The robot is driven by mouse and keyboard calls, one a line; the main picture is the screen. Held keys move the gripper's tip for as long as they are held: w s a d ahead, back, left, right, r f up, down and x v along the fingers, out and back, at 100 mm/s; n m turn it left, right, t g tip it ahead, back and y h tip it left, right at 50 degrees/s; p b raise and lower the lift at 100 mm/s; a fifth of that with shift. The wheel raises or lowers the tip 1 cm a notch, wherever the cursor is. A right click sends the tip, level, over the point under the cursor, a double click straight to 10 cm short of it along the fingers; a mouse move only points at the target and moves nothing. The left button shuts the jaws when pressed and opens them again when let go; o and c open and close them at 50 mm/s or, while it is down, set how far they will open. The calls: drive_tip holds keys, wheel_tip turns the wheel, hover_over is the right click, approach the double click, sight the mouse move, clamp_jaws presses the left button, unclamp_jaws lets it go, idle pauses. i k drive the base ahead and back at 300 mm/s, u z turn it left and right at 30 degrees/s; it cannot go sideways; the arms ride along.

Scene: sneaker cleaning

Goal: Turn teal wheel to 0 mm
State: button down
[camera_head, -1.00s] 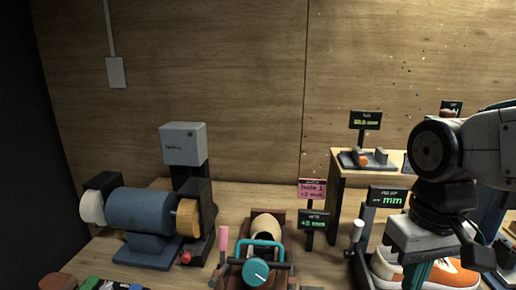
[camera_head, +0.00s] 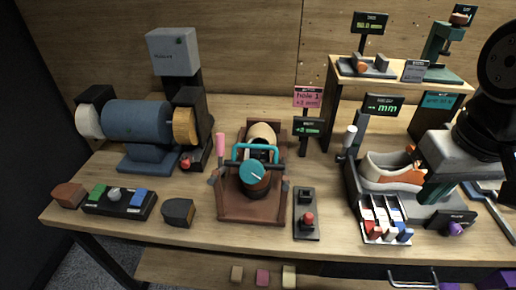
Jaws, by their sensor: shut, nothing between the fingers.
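The teal wheel (camera_head: 252,172) is a round knob with a pale pointer mark. It sits on top of a brown-red clamp-like stand (camera_head: 225,205), in front of a teal bar handle (camera_head: 254,149) and a pale last-like form (camera_head: 263,135). A small display (camera_head: 308,127) behind it shows green digits, too small to read surely. A pink sign (camera_head: 308,97) reads "hole 1" with a blurred mm value.
A blue grinder (camera_head: 138,122) stands at the left. A red-knobbed control block (camera_head: 307,215) lies right of the wheel stand, and a rack of coloured tubes (camera_head: 385,222) stands further right. A raised shelf (camera_head: 345,83) is at the back right. Some bare bench lies around the wheel stand.

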sight(252, 172)
drive_tip(key=k, duration=1.25)
drive_tip(key=z, duration=0.65)
drive_tip(key=i, duration=1.1)
drive_tip(key=u, duration=0.55)
